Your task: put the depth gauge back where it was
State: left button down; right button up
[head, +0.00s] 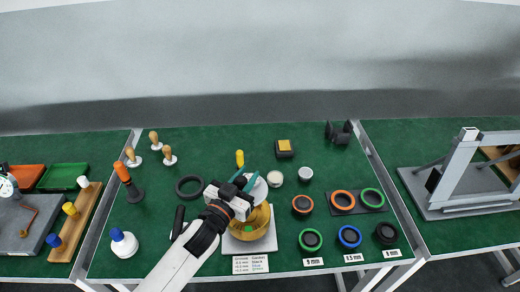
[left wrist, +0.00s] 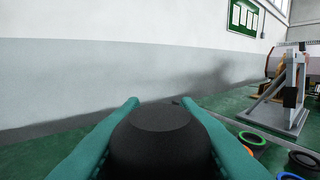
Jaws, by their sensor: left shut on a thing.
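My left gripper (head: 250,181) comes in from the bottom over the middle of the green table. Its teal fingers are shut on a dark rounded thing (left wrist: 158,138), which I take to be the depth gauge. The left wrist view shows its smooth black top between the fingers (left wrist: 160,115). In the head view the gripper hides most of it. A pale disc (head: 258,190) shows beside the fingers, but I cannot tell whether it belongs to the gauge. My right gripper is out of view.
Orange (head: 302,206), green and blue rings lie to the right, by size labels. A black-yellow block (head: 285,148) stands behind.

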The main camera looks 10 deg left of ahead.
pick_arm(q)
jog(key=shift+r, duration=0.35)
jog(key=s, duration=0.2)
jog(key=s+n+y, duration=0.1)
jog(key=s, duration=0.2)
jog(key=s+a+y+b, duration=0.1)
jog(key=s, duration=0.2)
jog(key=shift+s+f+n, duration=0.2)
jog(key=shift+f+n, duration=0.05)
jog(key=shift+n, duration=0.05)
jog(key=s+a+r+n+y, duration=0.1)
jog(key=s+a+y, duration=0.2)
jog(key=s, duration=0.3)
jog(key=shift+s+a+r+n+t+b, duration=0.2)
jog(key=shift+s+a+n+t+b, duration=0.1)
jog(key=shift+s+a+b, duration=0.1)
